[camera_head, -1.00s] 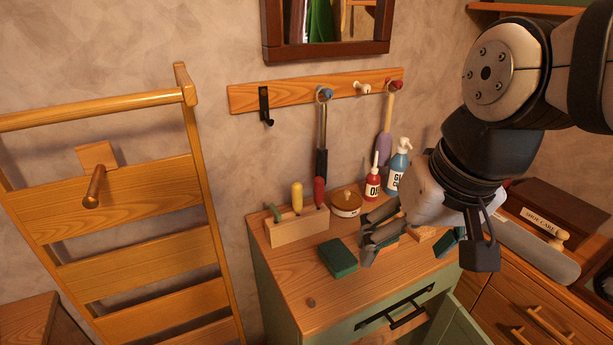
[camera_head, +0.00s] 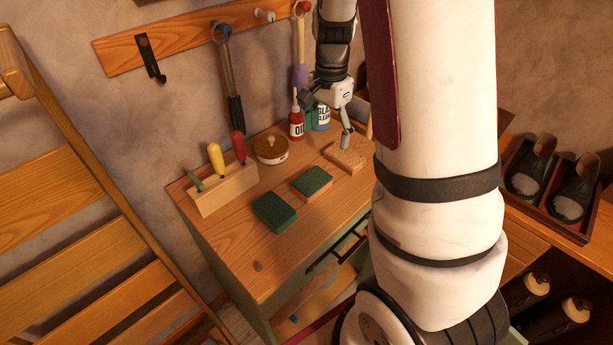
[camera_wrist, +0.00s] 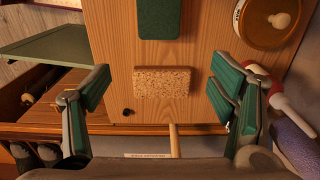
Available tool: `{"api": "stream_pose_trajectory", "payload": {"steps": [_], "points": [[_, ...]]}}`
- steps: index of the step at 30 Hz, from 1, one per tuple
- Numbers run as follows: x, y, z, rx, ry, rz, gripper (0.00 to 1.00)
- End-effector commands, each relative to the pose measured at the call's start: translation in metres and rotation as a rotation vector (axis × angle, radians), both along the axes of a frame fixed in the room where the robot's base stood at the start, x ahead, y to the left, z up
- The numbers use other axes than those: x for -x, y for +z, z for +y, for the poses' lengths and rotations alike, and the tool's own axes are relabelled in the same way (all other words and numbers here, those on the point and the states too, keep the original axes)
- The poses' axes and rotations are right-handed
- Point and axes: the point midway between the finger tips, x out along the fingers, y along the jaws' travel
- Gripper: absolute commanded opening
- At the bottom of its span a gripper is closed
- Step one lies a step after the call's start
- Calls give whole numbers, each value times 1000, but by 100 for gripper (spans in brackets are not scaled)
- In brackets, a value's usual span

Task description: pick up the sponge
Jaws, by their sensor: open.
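A sponge with a green top and orange sides (camera_head: 312,181) lies flat on the wooden cabinet top (camera_head: 240,243). A dark green block (camera_head: 274,212) lies to its left and nearer, and a speckled cork-like block (camera_head: 347,154) lies to its right and farther back. My gripper (camera_head: 328,116) is above the back right of the top, near the cork block. In the wrist view my open, empty gripper (camera_wrist: 162,75) has the cork block (camera_wrist: 162,84) between its fingers in the picture, apparently below them. A green top, likely the sponge's (camera_wrist: 158,18), shows at the upper edge.
A round lidded tin (camera_head: 271,149), a red oil bottle (camera_head: 296,122) and a blue cleaner bottle (camera_head: 321,117) stand at the back. A wooden holder (camera_head: 225,190) with several handled tools is at the left. Tools hang from the wall rail (camera_head: 180,36). My arm hides the right side.

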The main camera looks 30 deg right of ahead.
Motion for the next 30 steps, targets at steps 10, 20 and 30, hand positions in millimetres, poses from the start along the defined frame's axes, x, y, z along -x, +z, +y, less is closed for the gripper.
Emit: {"api": "stream_pose_trajectory", "payload": {"steps": [10, 20, 30], "points": [[1, -62, 1, -1, 0, 4, 78], [2, -88, 3, -1, 2, 4, 78], [3, -130, 7, -1, 2, 3, 78]]}}
